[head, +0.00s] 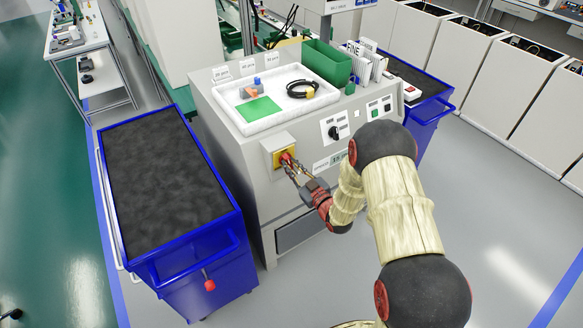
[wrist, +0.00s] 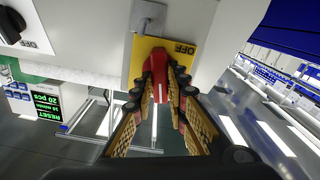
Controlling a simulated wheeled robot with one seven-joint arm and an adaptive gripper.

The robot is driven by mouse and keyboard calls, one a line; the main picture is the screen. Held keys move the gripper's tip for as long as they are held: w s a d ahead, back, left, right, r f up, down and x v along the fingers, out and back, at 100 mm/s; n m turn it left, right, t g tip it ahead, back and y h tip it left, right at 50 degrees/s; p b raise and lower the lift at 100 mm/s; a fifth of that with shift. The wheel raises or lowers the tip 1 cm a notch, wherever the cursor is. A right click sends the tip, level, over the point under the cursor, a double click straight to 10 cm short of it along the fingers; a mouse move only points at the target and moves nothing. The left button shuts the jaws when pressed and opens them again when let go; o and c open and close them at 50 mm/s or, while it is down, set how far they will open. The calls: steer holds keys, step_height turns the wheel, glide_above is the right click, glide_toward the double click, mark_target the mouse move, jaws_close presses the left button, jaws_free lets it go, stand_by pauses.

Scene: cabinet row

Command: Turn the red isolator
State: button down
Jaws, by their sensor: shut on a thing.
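The red isolator (head: 286,158) is a red handle on a yellow plate (head: 278,158), set on the front of the grey cabinet near its left corner. In the wrist view the red handle (wrist: 159,72) stands out from the yellow plate (wrist: 184,62), which carries the word OFF beside the handle. My gripper (head: 293,167) reaches it from the lower right. In the wrist view my gripper (wrist: 160,85) has its two fingers on either side of the handle, shut on it. The fingers hide part of the handle's sides.
A grey padlock-like fitting (wrist: 148,17) is next to the plate. A blue cart (head: 195,255) stands close on the left. Floor in front is clear.

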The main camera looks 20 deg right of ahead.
steer(key=shift+m, duration=1.5)
steer(key=c, duration=1.8)
jaws_free()
steer(key=shift+o, duration=0.2)
steer(key=v, duration=1.2)
